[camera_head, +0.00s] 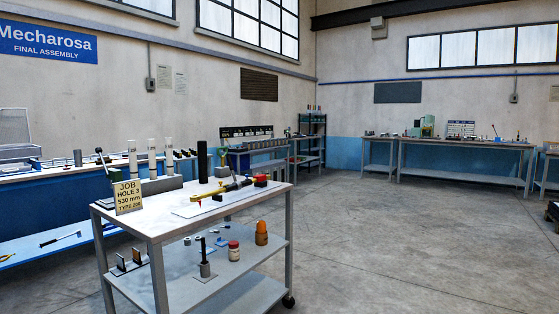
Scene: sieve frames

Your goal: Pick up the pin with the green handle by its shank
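A small green upright piece (223,156), which may be the green pin handle, shows above a grey block (222,171) near the back edge of the cart's top. It is too small to make out a shank, and I cannot tell whether it stands on the cart or behind it. The grey cart (157,230) stands in the near left. Neither of my grippers is in view.
On the cart top are a job sign (128,197), a black cylinder (202,161) and a yellow tool (234,187) on a white sheet. Its lower shelf holds an orange bottle (261,233). A bench (460,143) stands far right. Open floor (410,230) lies right of the cart.

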